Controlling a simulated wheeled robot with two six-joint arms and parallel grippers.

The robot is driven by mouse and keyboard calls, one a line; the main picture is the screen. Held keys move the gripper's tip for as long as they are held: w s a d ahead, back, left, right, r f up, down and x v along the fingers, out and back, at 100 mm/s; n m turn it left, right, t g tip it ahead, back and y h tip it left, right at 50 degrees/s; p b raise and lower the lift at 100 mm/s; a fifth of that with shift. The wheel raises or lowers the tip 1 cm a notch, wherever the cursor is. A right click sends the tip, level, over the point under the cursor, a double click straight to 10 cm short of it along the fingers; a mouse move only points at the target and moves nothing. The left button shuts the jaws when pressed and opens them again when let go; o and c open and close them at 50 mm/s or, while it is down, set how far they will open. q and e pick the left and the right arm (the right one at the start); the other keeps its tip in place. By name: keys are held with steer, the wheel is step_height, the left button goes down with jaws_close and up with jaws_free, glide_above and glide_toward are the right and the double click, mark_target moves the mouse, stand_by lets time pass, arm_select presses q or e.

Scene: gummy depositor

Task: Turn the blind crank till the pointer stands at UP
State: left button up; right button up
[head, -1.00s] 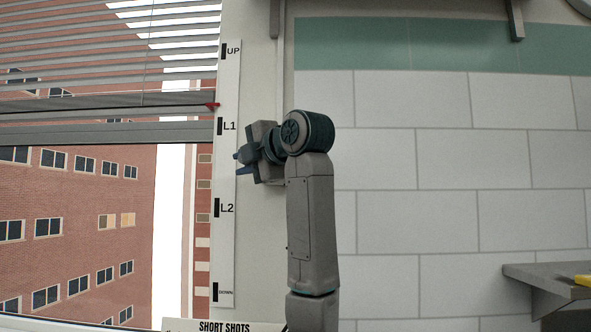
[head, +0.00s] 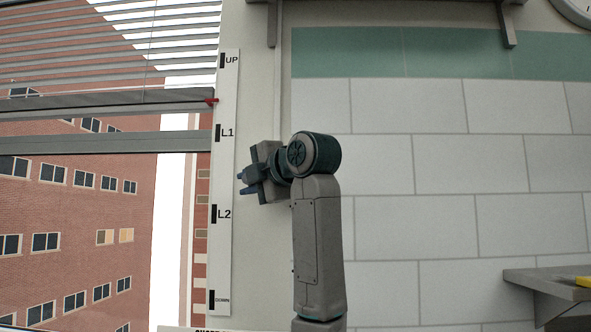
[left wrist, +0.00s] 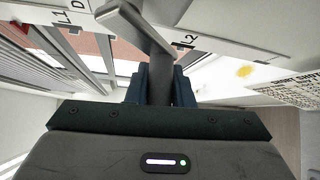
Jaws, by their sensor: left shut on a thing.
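The scale strip (head: 228,180) beside the window bears the marks UP, L1, L2 and DOWN from top to bottom. The red pointer (head: 211,100) stands between UP and L1, roughly midway. The blind (head: 105,103) covers the upper part of the window. My left gripper (head: 242,181) is just right of the strip, between the heights of L1 and L2. In the left wrist view, my left gripper (left wrist: 161,88) is shut on the grey blind crank (left wrist: 150,45), whose bent arm runs up and left. The crank cannot be made out in the head view. My right gripper is out of view.
A tiled wall (head: 440,160) fills the right side. A grey shelf (head: 545,278) with a yellow thing on it juts out at the lower right. Brackets (head: 507,25) hang at the top. In the left wrist view, a printed sign (left wrist: 295,78) is at the right.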

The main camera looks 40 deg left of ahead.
arm_select(q)
steer(key=shift+w+d+f, duration=0.15)
steer(key=shift+d+f, duration=0.2)
steer(key=shift+f, duration=0.2)
steer(key=shift+w+d+r, duration=0.1)
steer(key=shift+o, duration=0.2)
steer(key=shift+w+d+f, duration=0.25)
steer(key=shift+w+d, duration=0.25)
steer(key=shift+d, duration=0.15)
steer(key=shift+c, duration=0.2)
steer(key=shift+w, duration=0.1)
